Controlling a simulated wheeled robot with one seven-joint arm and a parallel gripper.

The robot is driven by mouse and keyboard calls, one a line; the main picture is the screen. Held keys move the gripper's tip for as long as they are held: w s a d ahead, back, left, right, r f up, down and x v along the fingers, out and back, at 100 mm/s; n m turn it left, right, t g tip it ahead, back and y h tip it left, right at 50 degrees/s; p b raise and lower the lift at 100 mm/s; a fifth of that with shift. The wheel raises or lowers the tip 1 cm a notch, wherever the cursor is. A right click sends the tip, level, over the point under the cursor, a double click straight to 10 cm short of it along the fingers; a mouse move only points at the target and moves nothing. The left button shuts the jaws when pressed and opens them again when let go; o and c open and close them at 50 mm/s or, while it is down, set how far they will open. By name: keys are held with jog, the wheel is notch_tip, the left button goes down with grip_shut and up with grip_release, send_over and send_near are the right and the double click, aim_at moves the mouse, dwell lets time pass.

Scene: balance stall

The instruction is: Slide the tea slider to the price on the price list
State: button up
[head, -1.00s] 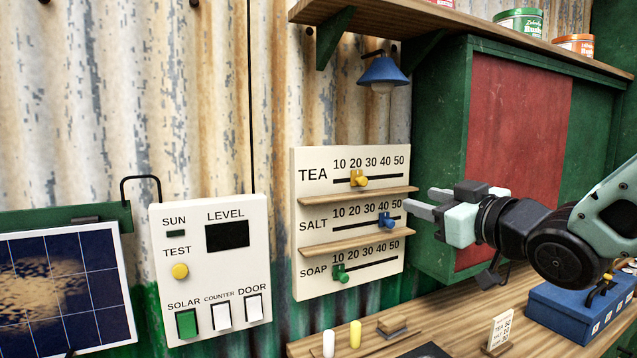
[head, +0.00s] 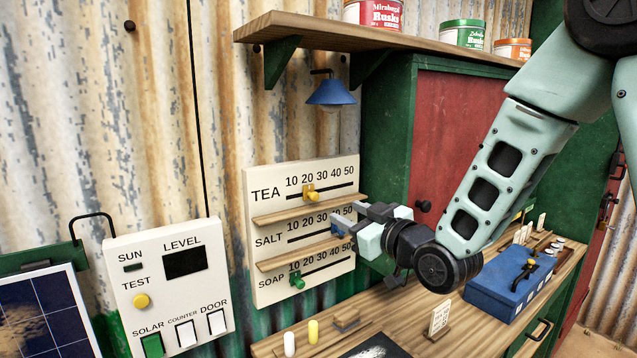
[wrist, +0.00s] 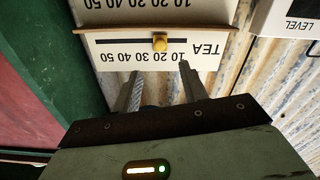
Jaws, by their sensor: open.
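The yellow tea slider (head: 311,194) sits at about the 20 mark on the top row of the white price board (head: 262,225). It shows in the upside-down wrist view (wrist: 160,42), lined up with the gap between my fingers and beyond their tips. My gripper (head: 346,212) is open and empty, pointing at the board in front of the right part of the salt row. It is apart from the tea slider and partly hides the blue salt slider (head: 337,230). The price list card (head: 439,319) stands on the counter; its print is too small to read surely.
Wooden ledges (head: 310,208) stick out below the tea and salt rows. The green soap slider (head: 297,281) is lower left. A blue lamp (head: 331,93) hangs above the board. A control panel (head: 170,290) is to the left, and a blue box (head: 510,280) stands on the counter.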

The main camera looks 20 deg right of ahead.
aim_at(316, 197)
jog(key=p+x, duration=0.3)
jog(key=x, duration=0.8)
jog(key=shift+w+a, duration=0.1)
jog(key=shift+w, duration=0.1)
jog(key=shift+c, duration=0.3)
